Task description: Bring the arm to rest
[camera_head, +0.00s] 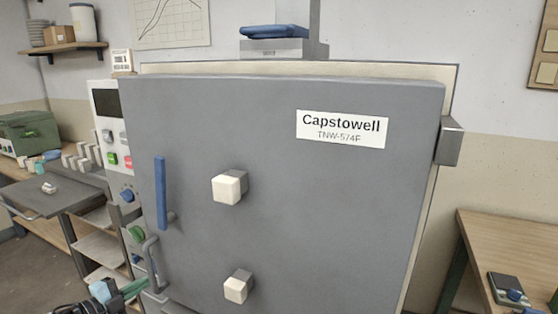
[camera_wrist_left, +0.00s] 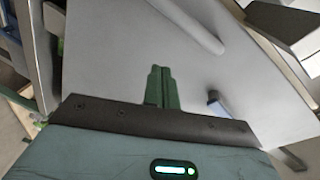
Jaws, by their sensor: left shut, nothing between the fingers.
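My left gripper (camera_head: 143,285) is at the lower left of the head view, low in front of the kiln's left side. Its green fingers point right, near the lower end of a grey curved handle (camera_head: 151,262). In the left wrist view the fingers (camera_wrist_left: 158,72) are together, with nothing between them, in front of a plain grey surface. I cannot tell whether they touch anything. My right gripper is in neither view.
The grey kiln door (camera_head: 270,140), labelled Capstowell, looks closed and fills the middle. It has a blue handle (camera_head: 161,192) and two pale blocks. A control panel (camera_head: 112,130) and cart (camera_head: 60,190) stand left. A wooden table (camera_head: 510,240) stands right.

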